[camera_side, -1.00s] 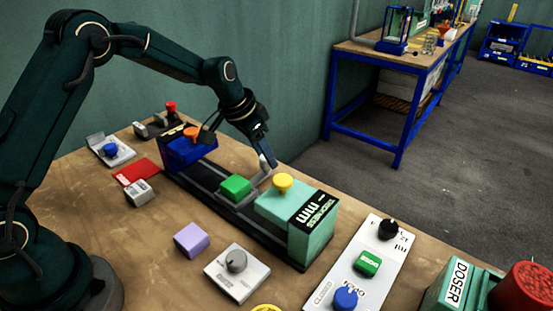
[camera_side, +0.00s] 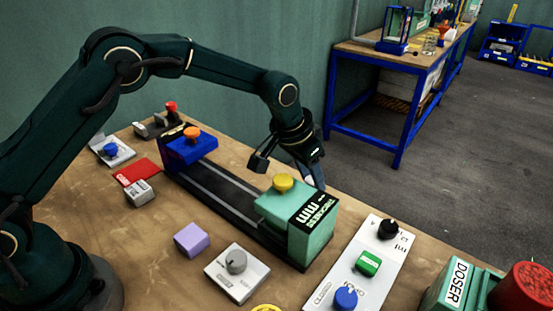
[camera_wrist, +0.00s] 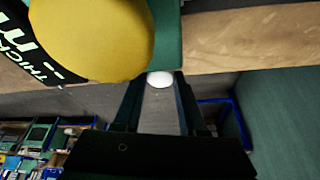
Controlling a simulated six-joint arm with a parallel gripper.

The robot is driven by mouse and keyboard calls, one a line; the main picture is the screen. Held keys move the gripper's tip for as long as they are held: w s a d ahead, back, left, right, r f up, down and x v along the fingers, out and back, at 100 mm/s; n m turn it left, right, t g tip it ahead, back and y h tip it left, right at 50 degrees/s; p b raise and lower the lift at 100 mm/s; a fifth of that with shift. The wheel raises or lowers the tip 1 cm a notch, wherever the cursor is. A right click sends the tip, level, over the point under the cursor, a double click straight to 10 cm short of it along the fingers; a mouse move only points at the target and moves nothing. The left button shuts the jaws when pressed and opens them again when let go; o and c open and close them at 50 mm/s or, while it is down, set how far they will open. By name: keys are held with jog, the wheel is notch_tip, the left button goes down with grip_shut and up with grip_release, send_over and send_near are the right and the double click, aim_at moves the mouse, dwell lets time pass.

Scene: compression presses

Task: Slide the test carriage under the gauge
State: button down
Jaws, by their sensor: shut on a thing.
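The gauge (camera_side: 297,222) is a pale green block marked "THICKNESS" and "mm", with a yellow knob (camera_side: 283,183) on top, at the right end of a dark rail (camera_side: 222,188). The carriage and its green block do not show in the side view; the gauge hides that stretch of rail. My gripper (camera_side: 316,180) is behind the gauge, fingers pointing down, tips partly hidden. In the wrist view, my gripper (camera_wrist: 160,95) is shut on a handle with a white rounded end (camera_wrist: 160,79), close beside the gauge's yellow knob (camera_wrist: 95,35).
A blue block (camera_side: 188,150) with an orange knob stands at the rail's left end. A purple block (camera_side: 192,240), a grey dial plate (camera_side: 237,272) and a white button panel (camera_side: 355,270) lie in front. The rail between blue block and gauge is bare.

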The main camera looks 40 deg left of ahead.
jog(key=shift+d, duration=0.35)
jog(key=shift+c, duration=2.3)
grip_release()
jog(key=shift+a, duration=0.1)
jog(key=shift+v, duration=2.6)
